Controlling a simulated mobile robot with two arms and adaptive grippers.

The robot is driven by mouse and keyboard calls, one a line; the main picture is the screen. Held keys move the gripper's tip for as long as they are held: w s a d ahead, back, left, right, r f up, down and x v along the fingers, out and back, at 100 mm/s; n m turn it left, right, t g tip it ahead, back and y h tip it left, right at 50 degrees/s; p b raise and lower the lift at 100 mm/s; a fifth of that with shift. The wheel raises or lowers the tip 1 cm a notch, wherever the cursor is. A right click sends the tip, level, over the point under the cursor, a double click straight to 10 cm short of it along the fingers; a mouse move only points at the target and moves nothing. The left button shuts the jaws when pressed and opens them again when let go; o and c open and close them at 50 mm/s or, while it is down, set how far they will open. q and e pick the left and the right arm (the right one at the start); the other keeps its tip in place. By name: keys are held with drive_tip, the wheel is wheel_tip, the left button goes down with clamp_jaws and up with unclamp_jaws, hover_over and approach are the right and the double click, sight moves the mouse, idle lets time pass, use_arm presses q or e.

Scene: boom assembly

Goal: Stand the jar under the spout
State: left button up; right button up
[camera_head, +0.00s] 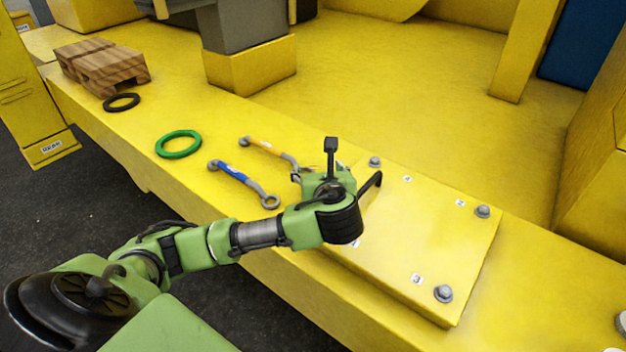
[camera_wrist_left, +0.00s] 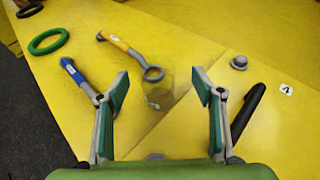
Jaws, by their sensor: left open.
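A faint, see-through jar (camera_wrist_left: 158,91) stands on the yellow surface in the left wrist view, beside the ring end of the orange wrench. Its outline is hard to make out. My left gripper (camera_wrist_left: 166,90) is open, with its green-padded fingers apart on either side of the jar and not touching it. In the head view my left gripper (camera_head: 318,180) is over the yellow ledge beside the bolted plate, and the jar cannot be made out there. No spout can be clearly identified. My right gripper is not in view.
An orange wrench (camera_head: 268,151), a blue wrench (camera_head: 236,177), a green ring (camera_head: 178,144) and a black ring (camera_head: 121,102) lie on the ledge. A wooden pallet (camera_head: 104,65) is at the far left. A bolted plate (camera_head: 440,240) with a black handle lies right.

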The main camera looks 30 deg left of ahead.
sight(312, 161)
use_arm(q)
drive_tip(key=x, duration=0.1)
drive_tip(key=p+x, duration=0.1)
drive_tip(key=x, duration=0.2)
drive_tip(key=shift+a+f, duration=0.25)
drive_tip(key=shift+a, duration=0.3)
drive_tip(key=shift+w+a+f, duration=0.15)
drive_tip(key=shift+w+f, duration=0.05)
drive_tip(key=shift+w, duration=0.05)
drive_tip(key=shift+r, duration=0.1)
clamp_jaws()
